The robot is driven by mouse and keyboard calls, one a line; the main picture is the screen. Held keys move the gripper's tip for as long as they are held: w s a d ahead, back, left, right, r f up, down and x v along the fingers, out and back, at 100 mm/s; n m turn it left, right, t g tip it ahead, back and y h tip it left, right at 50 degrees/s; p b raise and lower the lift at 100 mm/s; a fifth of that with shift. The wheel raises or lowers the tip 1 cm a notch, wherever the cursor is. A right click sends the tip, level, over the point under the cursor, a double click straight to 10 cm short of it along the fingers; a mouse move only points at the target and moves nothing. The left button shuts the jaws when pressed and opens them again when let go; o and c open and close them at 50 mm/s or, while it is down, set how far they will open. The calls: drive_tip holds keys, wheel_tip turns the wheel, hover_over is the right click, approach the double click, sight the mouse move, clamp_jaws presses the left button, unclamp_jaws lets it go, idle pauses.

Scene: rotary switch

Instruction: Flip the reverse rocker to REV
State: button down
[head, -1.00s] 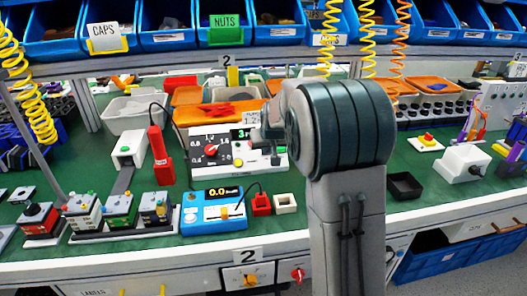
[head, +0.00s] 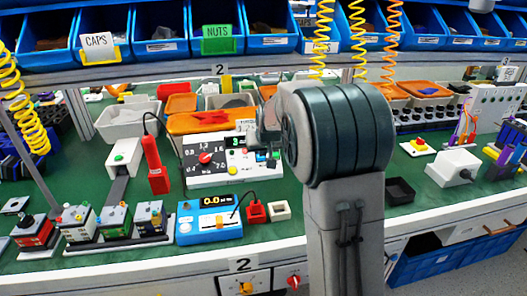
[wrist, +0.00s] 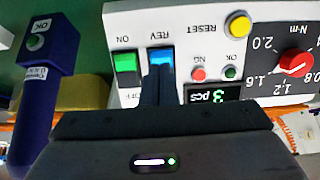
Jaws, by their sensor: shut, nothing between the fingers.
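The white control panel (head: 235,178) stands on the green bench in the head view and fills the upper right of the wrist view, upside down. Its blue rocker (wrist: 161,56) under the REV label is partly covered by my fingers. My gripper (wrist: 157,70) is shut and empty, with its fingertips at the blue rocker; I cannot tell whether they touch it. The rocker's exact tilt is hard to tell. In the head view my arm hides much of the panel's right end.
The green ON/OFF rocker (wrist: 125,66) is close beside the blue one. A yellow RESET button (wrist: 237,24) and red knob (wrist: 295,63) share the panel. A blue meter (head: 208,219) and red handheld tool (head: 154,163) stand nearby. Orange trays (head: 212,121) lie behind.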

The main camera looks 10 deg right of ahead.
drive_tip(key=s+r, duration=0.8)
drive_tip(key=s, duration=0.2)
drive_tip(key=shift+a+r+p, duration=0.2)
drive_tip(key=shift+r+p, duration=0.2)
drive_tip(key=shift+p, duration=0.05)
